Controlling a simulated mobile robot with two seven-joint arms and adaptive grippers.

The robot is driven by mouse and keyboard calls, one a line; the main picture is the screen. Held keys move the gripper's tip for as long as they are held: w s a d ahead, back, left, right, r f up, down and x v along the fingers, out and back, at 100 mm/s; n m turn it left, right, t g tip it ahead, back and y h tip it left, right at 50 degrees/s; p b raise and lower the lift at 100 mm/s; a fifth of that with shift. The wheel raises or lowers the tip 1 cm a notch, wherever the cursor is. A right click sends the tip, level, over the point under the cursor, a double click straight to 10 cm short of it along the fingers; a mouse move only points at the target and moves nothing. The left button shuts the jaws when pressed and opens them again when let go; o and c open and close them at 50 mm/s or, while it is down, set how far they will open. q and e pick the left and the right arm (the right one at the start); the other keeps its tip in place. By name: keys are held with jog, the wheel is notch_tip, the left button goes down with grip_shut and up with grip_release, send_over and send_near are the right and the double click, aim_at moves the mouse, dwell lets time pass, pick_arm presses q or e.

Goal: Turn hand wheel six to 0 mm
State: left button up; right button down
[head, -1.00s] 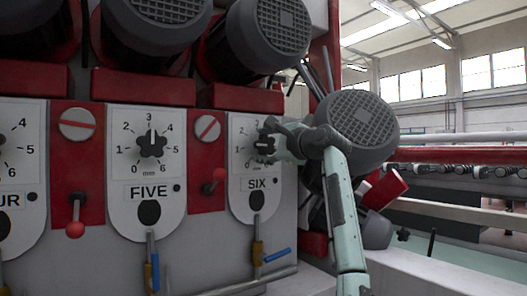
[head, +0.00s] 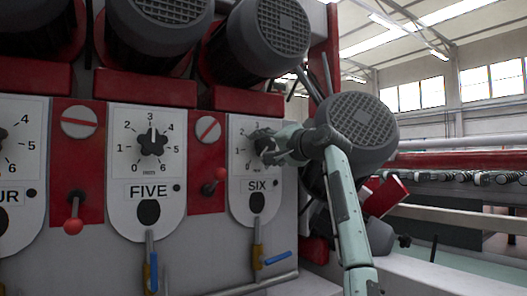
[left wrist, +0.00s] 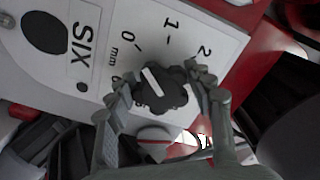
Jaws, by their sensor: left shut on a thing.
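Hand wheel six (head: 262,144) is a dark lobed knob on the white dial plate marked SIX (head: 256,186), right of the FIVE dial. My left gripper (head: 272,147) reaches it from the right and is shut on it. In the left wrist view the wheel (left wrist: 160,89) sits between the two fingers, which touch its lobes on both sides. Its white pointer line points toward the 0 mark (left wrist: 128,41). The 1 and 2 marks also show; the left finger hides part of the scale near 6. My right gripper is not in view.
Hand wheel five (head: 152,142) points up, near 3. A red-knobbed lever (head: 214,182) stands between dials five and six. A blue-handled valve (head: 275,257) lies below dial six. Large motors (head: 270,35) overhang above, and another motor (head: 350,125) is close behind my left arm.

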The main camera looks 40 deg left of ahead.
pick_arm(q)
jog(key=shift+f+n, duration=0.15)
jog(key=shift+n, duration=0.95)
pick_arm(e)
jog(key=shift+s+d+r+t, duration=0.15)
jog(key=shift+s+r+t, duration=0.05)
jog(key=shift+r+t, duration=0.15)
pick_arm(q)
jog(key=o, duration=1.2)
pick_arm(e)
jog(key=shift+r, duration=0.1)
pick_arm(q)
jog(key=v, duration=1.2)
jog(key=shift+w, duration=0.1)
